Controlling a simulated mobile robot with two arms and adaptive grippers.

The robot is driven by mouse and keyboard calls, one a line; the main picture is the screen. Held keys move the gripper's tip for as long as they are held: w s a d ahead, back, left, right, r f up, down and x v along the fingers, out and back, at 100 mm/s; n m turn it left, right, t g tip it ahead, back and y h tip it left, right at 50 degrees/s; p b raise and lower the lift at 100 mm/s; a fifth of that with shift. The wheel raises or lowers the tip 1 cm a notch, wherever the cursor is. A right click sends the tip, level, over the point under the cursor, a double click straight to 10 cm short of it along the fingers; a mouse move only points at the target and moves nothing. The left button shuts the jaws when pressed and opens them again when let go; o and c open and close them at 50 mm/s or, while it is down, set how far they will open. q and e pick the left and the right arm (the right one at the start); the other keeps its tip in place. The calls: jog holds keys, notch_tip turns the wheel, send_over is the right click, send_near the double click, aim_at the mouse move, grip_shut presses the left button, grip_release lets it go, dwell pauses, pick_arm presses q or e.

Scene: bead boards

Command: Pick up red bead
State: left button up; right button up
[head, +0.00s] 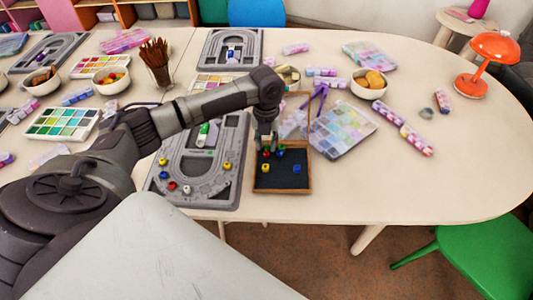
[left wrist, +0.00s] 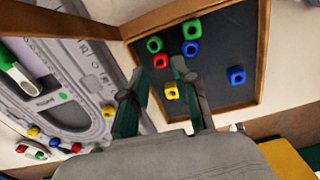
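A red bead (left wrist: 160,61) lies in the wooden-rimmed tray (head: 256,184) with a dark floor. In the left wrist view it sits near and partly between the fingertips of my left gripper (left wrist: 160,70), which is open and empty. In the head view my left gripper (head: 267,146) points down over the far left part of the tray, and the red bead there is small and close to the fingers. Another red bead (head: 172,185) is on the grey bead board (head: 235,190) left of the tray. My right gripper is not in view.
The tray also holds green beads (left wrist: 153,44), a yellow bead (left wrist: 171,92) and blue beads (left wrist: 236,75). Green and blue beads lie close to the red one. A clear compartment box (head: 342,126) stands right of the tray. The table's right side is mostly clear.

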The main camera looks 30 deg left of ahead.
aim_at(266, 150)
pick_arm(q)
notch_tip(266, 150, down, 4)
jog(key=shift+r, duration=0.1)
jog(key=c, duration=0.4)
jog(key=shift+r, duration=0.1)
